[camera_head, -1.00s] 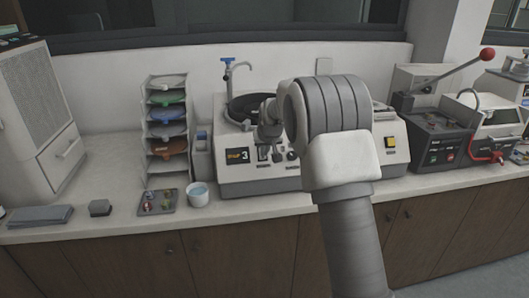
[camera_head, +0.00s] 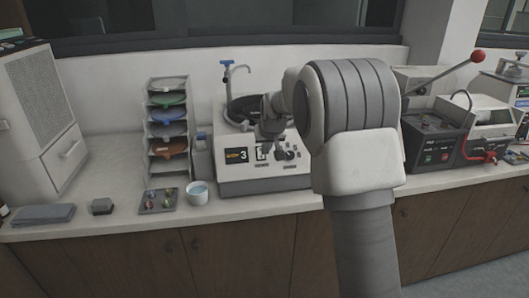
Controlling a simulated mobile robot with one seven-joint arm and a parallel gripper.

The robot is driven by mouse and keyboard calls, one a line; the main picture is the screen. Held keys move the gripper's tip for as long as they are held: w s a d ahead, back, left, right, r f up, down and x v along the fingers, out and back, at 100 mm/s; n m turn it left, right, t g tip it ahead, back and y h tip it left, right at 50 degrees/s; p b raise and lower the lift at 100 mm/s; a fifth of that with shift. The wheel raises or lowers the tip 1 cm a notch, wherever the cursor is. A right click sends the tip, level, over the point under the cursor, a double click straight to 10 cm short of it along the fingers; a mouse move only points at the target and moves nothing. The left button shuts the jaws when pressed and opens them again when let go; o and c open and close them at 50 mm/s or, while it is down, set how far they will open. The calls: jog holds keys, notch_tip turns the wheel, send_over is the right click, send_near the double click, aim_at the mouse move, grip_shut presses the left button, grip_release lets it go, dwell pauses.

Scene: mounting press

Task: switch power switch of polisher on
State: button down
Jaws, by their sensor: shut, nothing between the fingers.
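The polisher (camera_head: 235,185) is a pale bench machine with a dark round platen (camera_head: 241,108). Its sloped front carries a display (camera_head: 236,155) reading 3, and small dark controls to the right of it. My gripper (camera_head: 279,150) points down at these controls, seen small and partly from behind. It is shut and empty. I cannot tell whether it touches a control. My arm hides the polisher's right part, and no labelled power switch or its position can be made out.
Left of the polisher stand a rack of coloured discs (camera_head: 168,120), a cup (camera_head: 197,193) and a small tray (camera_head: 148,209). To the right is a dark press (camera_head: 435,135) with a red-knobbed lever (camera_head: 478,56). The front counter strip is mostly clear.

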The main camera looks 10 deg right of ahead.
jog(key=s+r, duration=0.4)
jog(key=s, duration=0.1)
jog(key=shift+r, duration=0.2)
jog(key=shift+s, duration=0.1)
jog(key=s+r, duration=0.4)
jog(key=s, duration=1)
jog(key=s+r, duration=0.3)
jog(key=s, duration=1.1)
jog(key=s+f+g, duration=0.1)
jog(key=s+f, duration=0.2)
jog(key=s, duration=0.7)
jog(key=shift+p, duration=0.45)
jog(key=c, duration=1.6)
grip_release()
